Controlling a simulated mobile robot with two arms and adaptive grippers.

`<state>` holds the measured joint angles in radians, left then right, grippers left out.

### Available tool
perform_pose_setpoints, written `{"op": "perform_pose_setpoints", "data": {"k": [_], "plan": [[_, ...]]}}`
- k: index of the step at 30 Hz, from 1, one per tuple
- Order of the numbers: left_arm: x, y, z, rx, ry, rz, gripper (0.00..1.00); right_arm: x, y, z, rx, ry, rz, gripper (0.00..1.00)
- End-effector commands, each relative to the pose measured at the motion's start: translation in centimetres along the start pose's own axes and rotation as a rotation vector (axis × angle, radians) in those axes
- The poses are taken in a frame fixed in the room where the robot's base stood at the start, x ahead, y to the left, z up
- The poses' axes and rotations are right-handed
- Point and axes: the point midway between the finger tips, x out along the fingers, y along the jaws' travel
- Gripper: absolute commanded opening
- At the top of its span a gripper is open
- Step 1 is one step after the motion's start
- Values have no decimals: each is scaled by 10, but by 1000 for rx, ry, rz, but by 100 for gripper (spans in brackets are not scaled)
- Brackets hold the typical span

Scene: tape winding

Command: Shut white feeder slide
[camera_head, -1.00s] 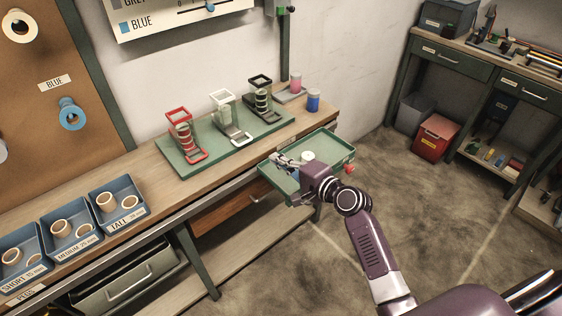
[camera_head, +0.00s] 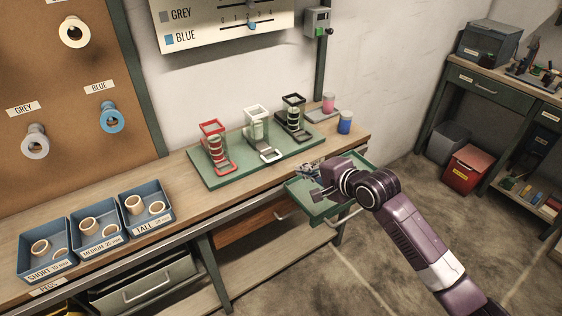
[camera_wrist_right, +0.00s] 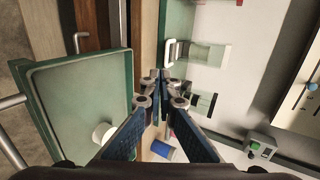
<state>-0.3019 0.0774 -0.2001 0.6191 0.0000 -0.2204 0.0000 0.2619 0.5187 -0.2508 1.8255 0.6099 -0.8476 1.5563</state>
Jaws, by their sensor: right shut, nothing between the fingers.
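The white feeder (camera_head: 256,122) stands between the red and black feeders on the green board (camera_head: 215,180). Its white slide (camera_head: 269,157) sticks out at the front, towards the bench's front edge. In the right wrist view the white feeder (camera_wrist_right: 208,55) and its slide's loop end (camera_wrist_right: 170,52) lie just beyond my fingertips. My right gripper (camera_head: 309,170) is shut and empty, near the bench's front edge to the right of the slide. Its fingertips also show in the right wrist view (camera_wrist_right: 160,76), apart from the slide. My left gripper is out of view.
The red feeder (camera_head: 214,145) and black feeder (camera_head: 293,116) flank the white one. A blue cup (camera_head: 345,124) stands at the bench's right end. Peg bins (camera_head: 122,237) stand at left.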

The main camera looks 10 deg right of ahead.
Motion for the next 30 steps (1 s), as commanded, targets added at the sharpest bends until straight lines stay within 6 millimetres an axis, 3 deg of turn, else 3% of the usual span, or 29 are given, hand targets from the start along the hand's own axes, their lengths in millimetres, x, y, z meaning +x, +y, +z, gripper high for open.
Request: {"op": "perform_pose_setpoints", "data": {"k": [9,18,30], "plan": [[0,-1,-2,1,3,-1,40,56,-2,0,0,0,-2,0],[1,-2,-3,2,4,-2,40,100,-7,0,-1,0,-2,0],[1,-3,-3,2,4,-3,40,120,-12,0,-1,0,-3,0]]}}
